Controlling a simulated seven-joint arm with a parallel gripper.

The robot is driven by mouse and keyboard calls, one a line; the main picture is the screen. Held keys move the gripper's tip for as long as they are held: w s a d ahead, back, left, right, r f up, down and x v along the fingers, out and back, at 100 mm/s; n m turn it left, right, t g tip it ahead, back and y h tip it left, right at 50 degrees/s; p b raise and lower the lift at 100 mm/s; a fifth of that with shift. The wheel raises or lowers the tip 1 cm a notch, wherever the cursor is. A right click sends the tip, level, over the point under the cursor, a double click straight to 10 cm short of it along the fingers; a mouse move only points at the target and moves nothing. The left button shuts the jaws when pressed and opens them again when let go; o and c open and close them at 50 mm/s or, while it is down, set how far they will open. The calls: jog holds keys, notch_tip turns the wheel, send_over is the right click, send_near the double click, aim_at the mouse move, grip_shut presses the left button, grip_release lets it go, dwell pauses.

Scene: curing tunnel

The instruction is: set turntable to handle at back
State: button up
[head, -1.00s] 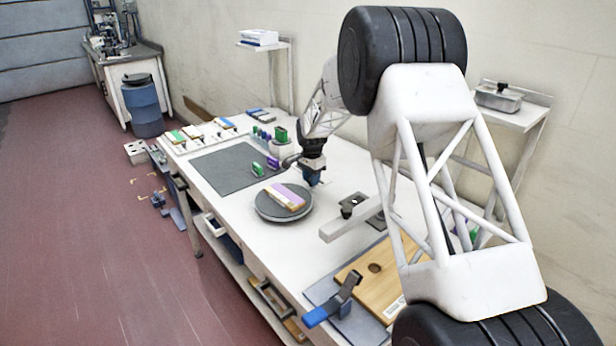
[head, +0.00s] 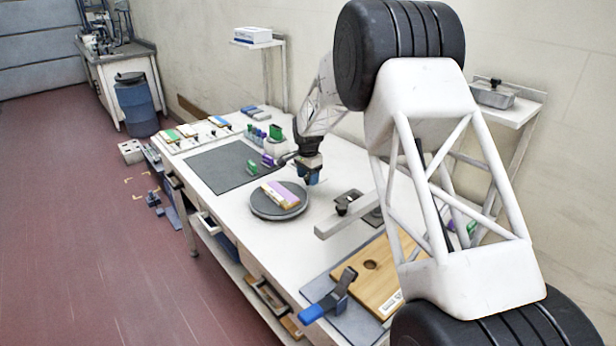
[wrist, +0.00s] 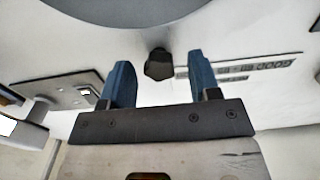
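The turntable (head: 262,211) is a dark grey round disc on the white bench, carrying a block with a purple top and pale, tan sides (head: 282,194). Its dark rim shows at the top of the wrist view (wrist: 125,12). My gripper (head: 312,180) is pointed down just behind and right of the disc. In the wrist view my gripper (wrist: 160,72) has its two blue fingers apart, with nothing held. A black faceted knob (wrist: 158,64) shows between and beyond the fingertips, near the disc's rim. I cannot tell whether it is joined to the turntable; the head view hides it.
A pale bar with a black clamp (head: 338,222) lies right of the turntable. A wooden board (head: 378,283) and a blue-handled clamp (head: 325,302) are nearer. A dark mat (head: 222,168) lies to the left, with green and purple parts at its corner. Printed lettering (wrist: 245,70) marks the bench.

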jog(key=shift+r, duration=3.9)
jog(key=shift+s+d+r, duration=0.2)
jog(key=shift+d+r, duration=0.05)
jog(key=shift+r, duration=0.05)
jog(key=s+d+r+n, duration=0.1)
jog(key=s+d+r, duration=0.5)
jog(key=s, duration=0.3)
jog(key=s+d+r+n+t, duration=0.1)
jog(key=s+d+r+n, duration=0.1)
jog(key=s+d+r, duration=0.55)
jog(key=s+d+r+n, duration=0.1)
jog(key=s+d+r, duration=0.3)
jog(key=s, duration=0.7)
jog(key=s+d+f+n, duration=0.1)
jog(key=s+d, duration=0.2)
jog(key=s, duration=0.8)
jog(key=s+d+f+n+t, duration=0.1)
jog(key=s+d+n, duration=0.1)
jog(key=s, duration=0.9)
jog(key=s+d+f+n, duration=0.1)
jog(key=s+d, duration=0.2)
jog(key=s, duration=0.8)
jog(key=shift+d+f+n+t, duration=0.3)
jog(key=shift+n, duration=0.1)
